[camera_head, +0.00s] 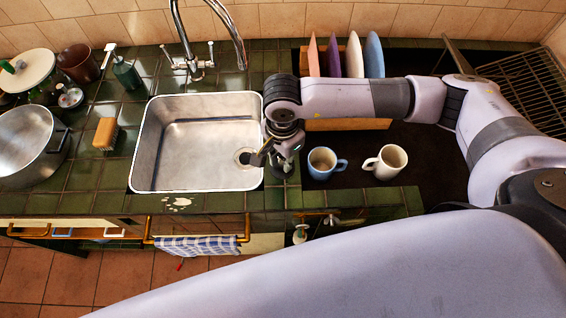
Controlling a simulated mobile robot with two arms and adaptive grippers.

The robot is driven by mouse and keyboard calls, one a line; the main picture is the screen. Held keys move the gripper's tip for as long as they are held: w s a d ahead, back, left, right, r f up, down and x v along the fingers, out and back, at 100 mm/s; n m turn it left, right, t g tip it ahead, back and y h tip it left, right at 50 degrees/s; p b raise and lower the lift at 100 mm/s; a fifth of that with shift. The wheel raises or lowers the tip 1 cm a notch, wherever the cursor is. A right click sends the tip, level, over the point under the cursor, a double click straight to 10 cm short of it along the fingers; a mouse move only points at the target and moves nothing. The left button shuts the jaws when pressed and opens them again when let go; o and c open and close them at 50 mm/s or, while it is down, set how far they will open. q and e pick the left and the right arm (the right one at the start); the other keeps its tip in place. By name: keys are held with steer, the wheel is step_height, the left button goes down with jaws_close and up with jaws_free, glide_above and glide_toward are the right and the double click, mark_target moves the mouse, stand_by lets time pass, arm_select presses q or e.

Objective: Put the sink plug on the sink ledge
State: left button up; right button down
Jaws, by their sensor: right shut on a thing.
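I cannot tell how far above the sink the fingers are. My left gripper is not in view.
A blue mug (323,161) and a cream mug (386,162) stand close right of my gripper. Plates stand in a rack behind my arm. The tap (203,62) is behind the sink. A sponge (106,133), soap bottle (125,70) and pot (30,146) are left.

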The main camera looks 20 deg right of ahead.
step_height(320, 180, down, 4)
steer(key=shift+r+p, duration=0.2)
steer(key=shift+p, duration=0.25)
steer(key=shift+f, duration=0.35)
steer(key=shift+f, duration=0.1)
steer(key=c, duration=1.9)
jaws_free()
steer(key=shift+f, duration=0.1)
steer(key=shift+c, duration=0.2)
steer(key=o, duration=0.5)
